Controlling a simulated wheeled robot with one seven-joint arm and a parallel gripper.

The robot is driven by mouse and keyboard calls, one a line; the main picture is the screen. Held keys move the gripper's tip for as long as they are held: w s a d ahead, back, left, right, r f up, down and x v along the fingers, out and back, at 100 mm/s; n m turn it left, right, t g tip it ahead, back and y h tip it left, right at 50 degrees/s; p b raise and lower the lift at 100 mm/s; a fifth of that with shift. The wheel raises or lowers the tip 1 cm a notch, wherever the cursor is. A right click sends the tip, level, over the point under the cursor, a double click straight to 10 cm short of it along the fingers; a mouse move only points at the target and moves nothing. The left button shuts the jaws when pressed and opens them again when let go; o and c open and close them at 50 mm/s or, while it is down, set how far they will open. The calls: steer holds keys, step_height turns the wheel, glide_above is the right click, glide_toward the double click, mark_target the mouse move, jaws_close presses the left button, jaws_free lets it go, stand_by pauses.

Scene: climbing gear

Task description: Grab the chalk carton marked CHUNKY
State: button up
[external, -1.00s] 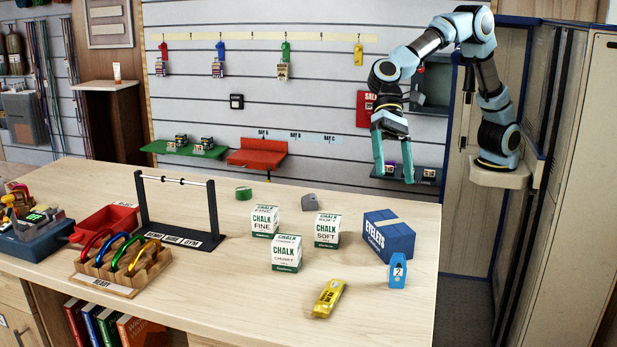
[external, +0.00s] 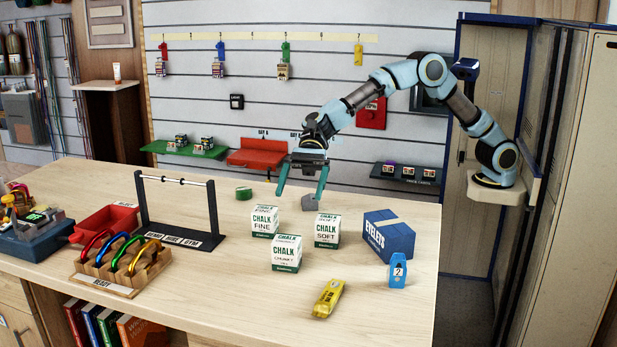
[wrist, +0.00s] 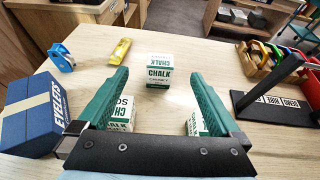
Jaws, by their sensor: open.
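The chalk carton marked CHUNKY (external: 286,254) is a white and green box standing upright on the table, nearest the front of three chalk cartons. In the wrist view the CHUNKY carton (wrist: 159,72) stands ahead, between and beyond the fingertips. The FINE carton (external: 264,221) is behind it to the left, and the SOFT carton (external: 327,231) is behind it to the right. My gripper (external: 301,196) is open and empty, above the back part of the table, behind the cartons. In the wrist view its green fingers (wrist: 158,75) partly cover the other two cartons.
A yellow packet (external: 328,298) lies at the front. A black stand (external: 180,238) is left.

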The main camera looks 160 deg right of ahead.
mark_target(289, 235)
steer(key=w+f, duration=0.3)
steer(key=w+f+p, duration=0.1)
steer(key=f, duration=0.1)
steer(key=shift+w+a+f, duration=0.15)
steer(key=shift+a+f, duration=0.05)
steer(key=shift+a, duration=0.05)
steer(key=shift+w+f, duration=0.25)
steer(key=shift+w, duration=0.25)
steer(key=p+x, duration=0.1)
steer(key=x, duration=0.2)
steer(key=p+x, duration=0.1)
steer(key=shift+w+d+r+p, duration=0.1)
steer(key=shift+w+r+p, duration=0.2)
steer(key=shift+w+f, duration=0.25)
steer(key=shift+w, duration=0.1)
steer(key=c, duration=1.5)
